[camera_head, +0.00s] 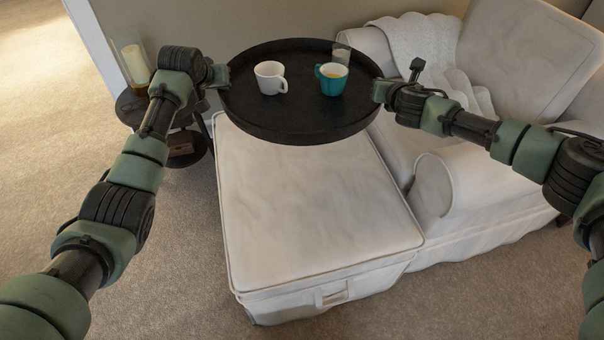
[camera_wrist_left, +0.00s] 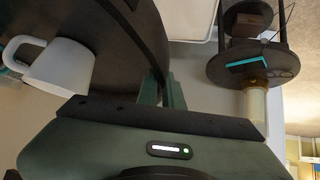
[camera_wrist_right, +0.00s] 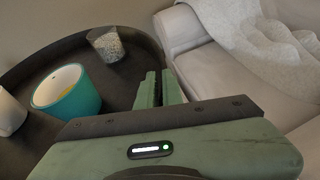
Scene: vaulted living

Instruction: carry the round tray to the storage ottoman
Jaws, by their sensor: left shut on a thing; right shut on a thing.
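The round black tray (camera_head: 300,122) is held level between my two grippers, above the far part of the white storage ottoman (camera_head: 310,205). On it stand a white mug (camera_head: 269,77), a teal mug (camera_head: 331,80) with something yellowish inside, and a clear glass (camera_head: 341,53) behind the teal mug. My left gripper (camera_head: 223,76) is shut on the tray's left rim. My right gripper (camera_head: 380,90) is shut on its right rim. In the right wrist view the glass (camera_wrist_right: 106,44) stands upright near the rim. The tray hides the ottoman's far edge.
A white armchair (camera_head: 475,185) with a knit throw (camera_head: 425,52) stands right against the ottoman. A dark round side table (camera_head: 131,108) with a candle in glass (camera_head: 134,64) stands at the back left. The ottoman's top is bare. Carpet is open at left.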

